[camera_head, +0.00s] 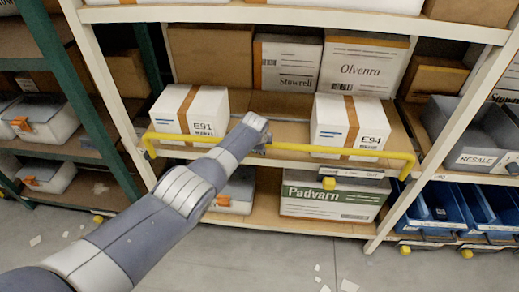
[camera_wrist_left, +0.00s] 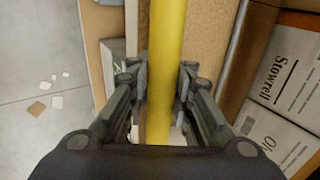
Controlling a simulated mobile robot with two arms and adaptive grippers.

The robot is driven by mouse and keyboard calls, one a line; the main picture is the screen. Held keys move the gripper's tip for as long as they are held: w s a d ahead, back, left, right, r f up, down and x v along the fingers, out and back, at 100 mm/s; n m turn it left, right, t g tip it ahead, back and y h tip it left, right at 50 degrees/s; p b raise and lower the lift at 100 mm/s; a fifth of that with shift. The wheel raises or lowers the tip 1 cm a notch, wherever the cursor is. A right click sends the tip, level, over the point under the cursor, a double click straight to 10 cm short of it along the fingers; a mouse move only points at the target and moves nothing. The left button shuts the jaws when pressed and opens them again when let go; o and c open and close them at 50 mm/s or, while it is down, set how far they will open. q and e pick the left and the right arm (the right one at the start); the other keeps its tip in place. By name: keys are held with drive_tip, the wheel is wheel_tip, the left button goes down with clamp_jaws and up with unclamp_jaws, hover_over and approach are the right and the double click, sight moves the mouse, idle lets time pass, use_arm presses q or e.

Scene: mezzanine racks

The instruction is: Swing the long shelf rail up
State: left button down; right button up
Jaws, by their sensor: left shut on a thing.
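The long yellow shelf rail (camera_head: 330,151) runs across the front of the middle shelf in the head view, with a bent end at each side by the uprights. My left arm reaches in from the left, and its gripper (camera_head: 262,148) is at the rail's middle, partly hidden by my own wrist. In the left wrist view the rail (camera_wrist_left: 167,50) passes between the two fingers of my left gripper (camera_wrist_left: 162,90), which is shut on it. My right gripper is in neither view.
White boxes marked E91 (camera_head: 190,112) and E94 (camera_head: 349,126) stand on the middle shelf (camera_head: 280,105) behind the rail. A Padvarn box (camera_head: 330,198) is on the shelf below. Blue bins (camera_head: 437,208) are at right. Paper scraps (camera_head: 348,285) lie on the floor.

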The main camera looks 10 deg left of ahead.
use_arm(q)
drive_tip(key=shift+w+d+r, duration=0.1)
drive_tip(key=shift+w+r, duration=0.35)
drive_tip(key=shift+r, duration=0.2)
drive_tip(key=c, duration=1.4)
unclamp_jaws()
drive_tip(key=shift+s, duration=0.3)
drive_tip(key=shift+f, duration=0.15)
drive_tip(key=v, duration=1.2)
drive_tip(key=shift+s, duration=0.15)
